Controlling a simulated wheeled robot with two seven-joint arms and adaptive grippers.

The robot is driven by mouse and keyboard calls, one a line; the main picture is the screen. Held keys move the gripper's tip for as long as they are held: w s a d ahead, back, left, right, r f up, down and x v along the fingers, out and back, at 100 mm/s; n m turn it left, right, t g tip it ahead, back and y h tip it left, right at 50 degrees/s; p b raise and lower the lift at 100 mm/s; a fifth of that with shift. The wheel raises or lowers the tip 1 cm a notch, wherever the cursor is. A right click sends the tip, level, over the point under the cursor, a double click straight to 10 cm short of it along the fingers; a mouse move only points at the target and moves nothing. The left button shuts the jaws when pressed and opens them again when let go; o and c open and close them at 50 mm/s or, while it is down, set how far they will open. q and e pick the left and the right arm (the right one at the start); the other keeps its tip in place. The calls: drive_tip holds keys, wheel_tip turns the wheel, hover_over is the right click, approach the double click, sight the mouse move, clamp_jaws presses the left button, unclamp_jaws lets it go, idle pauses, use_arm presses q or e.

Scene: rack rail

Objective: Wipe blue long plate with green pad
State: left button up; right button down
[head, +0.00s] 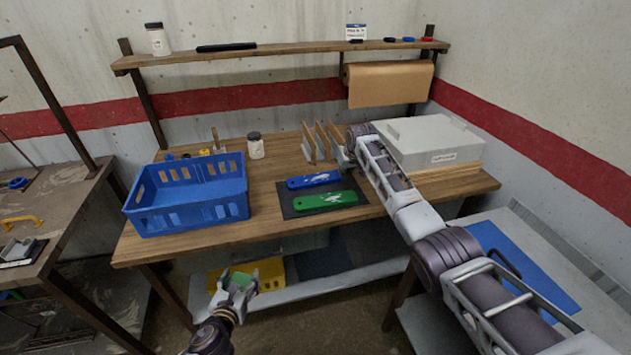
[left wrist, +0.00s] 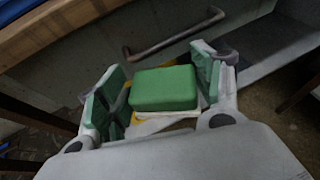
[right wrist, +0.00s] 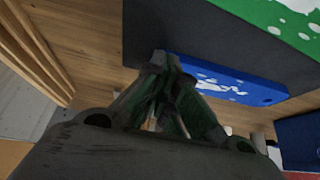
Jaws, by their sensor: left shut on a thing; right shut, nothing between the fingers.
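The blue long plate (head: 314,180) lies on a dark mat (head: 290,212) on the bench, with white smears on its top. It also shows in the right wrist view (right wrist: 225,82). A green long plate (head: 325,200), also white-smeared, lies in front of it. My left gripper (head: 238,284) is low in front of the bench, shut on the green pad (left wrist: 163,88), which sits between its fingers. My right gripper (right wrist: 165,68) is shut and empty, its tips at or just above one end of the blue plate; I cannot tell whether they touch it.
Wooden dividers (head: 318,142) and a grey case (head: 425,140) stand at the back right. The bench's front edge lies between my left gripper and the plates.

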use_arm(q)
drive_tip(key=shift+f, duration=0.15)
use_arm(e)
drive_tip(key=shift+f, duration=0.75)
drive_tip(key=shift+r, duration=0.1)
idle(0.3)
use_arm(q)
drive_tip(key=shift+r+p, duration=2.75)
drive_tip(key=shift+r, duration=0.1)
use_arm(e)
wheel_tip(320, 180, up, 6)
drive_tip(key=shift+f, duration=0.1)
drive_tip(key=shift+r, duration=0.2)
drive_tip(key=v, duration=1.1)
drive_tip(key=shift+s+r, duration=0.2)
drive_tip(key=shift+r, duration=0.1)
drive_tip(key=shift+f, duration=0.1)
